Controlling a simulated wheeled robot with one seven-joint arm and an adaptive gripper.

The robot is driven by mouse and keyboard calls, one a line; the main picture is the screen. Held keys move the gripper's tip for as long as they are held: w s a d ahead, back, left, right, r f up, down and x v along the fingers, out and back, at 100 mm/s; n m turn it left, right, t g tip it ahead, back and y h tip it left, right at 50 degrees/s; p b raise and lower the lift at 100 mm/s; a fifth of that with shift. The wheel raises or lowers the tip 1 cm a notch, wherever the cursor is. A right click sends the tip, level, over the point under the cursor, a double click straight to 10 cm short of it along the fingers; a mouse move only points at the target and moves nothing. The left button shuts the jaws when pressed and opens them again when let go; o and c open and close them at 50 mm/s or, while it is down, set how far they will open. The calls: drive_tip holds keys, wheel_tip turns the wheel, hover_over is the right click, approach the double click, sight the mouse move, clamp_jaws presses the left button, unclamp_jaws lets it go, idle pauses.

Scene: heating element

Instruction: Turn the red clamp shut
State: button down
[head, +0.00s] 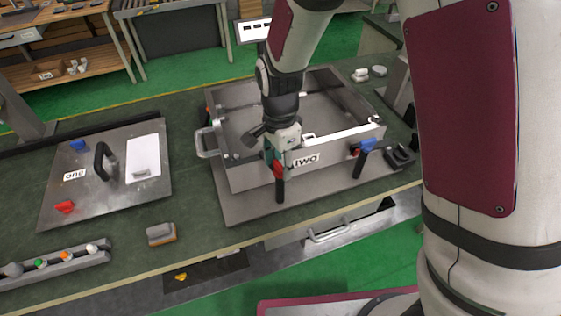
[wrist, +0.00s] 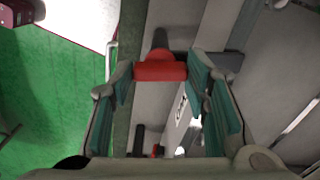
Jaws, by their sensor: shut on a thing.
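The red clamp (head: 279,170) is on the front wall of the metal box (head: 240,178) marked "two", near its left front corner. Its black handle (head: 280,190) hangs down below the red part. My gripper (head: 275,156) comes down from above onto the clamp and partly hides it. In the wrist view, the red head of the clamp (wrist: 160,70) lies between the fingers of my gripper (wrist: 162,78), which are shut on it. The clamp's black part (wrist: 160,42) extends beyond the red head.
A metal plate (head: 115,190) marked "one", with a black handle, lies to the left.

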sight(280, 165)
drive_tip(key=shift+m+p, duration=0.8)
drive_tip(key=shift+m, duration=0.3)
drive_tip(key=c, duration=0.9)
unclamp_jaws()
wheel_tip(280, 165, up, 12)
